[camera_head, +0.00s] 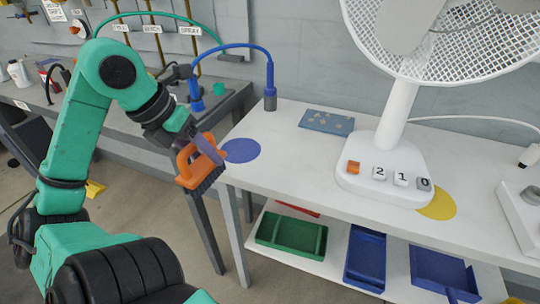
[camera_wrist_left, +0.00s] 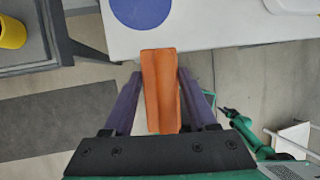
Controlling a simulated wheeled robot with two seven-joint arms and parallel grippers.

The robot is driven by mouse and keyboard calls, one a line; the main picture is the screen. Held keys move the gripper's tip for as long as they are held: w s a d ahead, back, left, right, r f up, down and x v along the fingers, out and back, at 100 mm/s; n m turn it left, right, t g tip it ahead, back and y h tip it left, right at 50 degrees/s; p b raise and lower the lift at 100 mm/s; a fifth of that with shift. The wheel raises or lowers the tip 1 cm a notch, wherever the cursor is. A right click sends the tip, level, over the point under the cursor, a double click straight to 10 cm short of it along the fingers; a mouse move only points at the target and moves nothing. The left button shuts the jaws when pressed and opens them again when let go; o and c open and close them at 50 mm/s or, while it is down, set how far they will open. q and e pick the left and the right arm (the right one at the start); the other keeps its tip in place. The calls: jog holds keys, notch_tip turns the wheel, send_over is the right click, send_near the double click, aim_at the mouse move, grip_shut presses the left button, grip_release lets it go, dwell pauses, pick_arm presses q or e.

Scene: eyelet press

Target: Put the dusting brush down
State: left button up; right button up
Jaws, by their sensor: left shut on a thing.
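The dusting brush (camera_head: 192,165) has an orange handle and dark bristles that point down. My left gripper (camera_head: 207,149) is shut on its handle and holds it in the air just off the left edge of the white table. The orange handle (camera_wrist_left: 161,90) also shows between the two purple fingers of my left gripper (camera_wrist_left: 162,95) in the left wrist view. A flat blue disc (camera_head: 241,150) lies on the table's left end, close to the right of the brush; it also shows at the top of the left wrist view (camera_wrist_left: 141,10). My right gripper is not in view.
The white table (camera_head: 290,150) carries a large white fan (camera_head: 395,120) with numbered keys on its base, a blue card (camera_head: 327,122) and a yellow disc (camera_head: 438,204). Green and blue trays (camera_head: 292,236) sit on the shelf below. A blue curved tube (camera_head: 245,46) rises behind the brush.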

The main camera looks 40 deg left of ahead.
pick_arm(q)
jog(key=shift+w, duration=0.2)
jog(key=w, duration=0.3)
jog(key=w+b, duration=0.1)
jog(key=shift+w+d+f, duration=0.1)
jog(key=shift+w+d, duration=0.1)
jog(key=shift+d, duration=0.05)
jog(key=w+p, duration=0.1)
jog(key=w, duration=0.3)
jog(key=w+d+p, duration=0.1)
jog(key=w+p, duration=0.1)
jog(key=w, duration=0.2)
jog(key=w+d+p, duration=0.1)
jog(key=w+p, duration=0.1)
jog(key=w, duration=0.3)
jog(key=shift+w+d, duration=0.1)
notch_tip(320, 180, down, 3)
jog(key=shift+r+p, duration=0.1)
jog(key=shift+p, duration=0.3)
jog(key=shift+f, duration=0.2)
jog(key=o, duration=1.2)
jog(key=shift+f, duration=0.1)
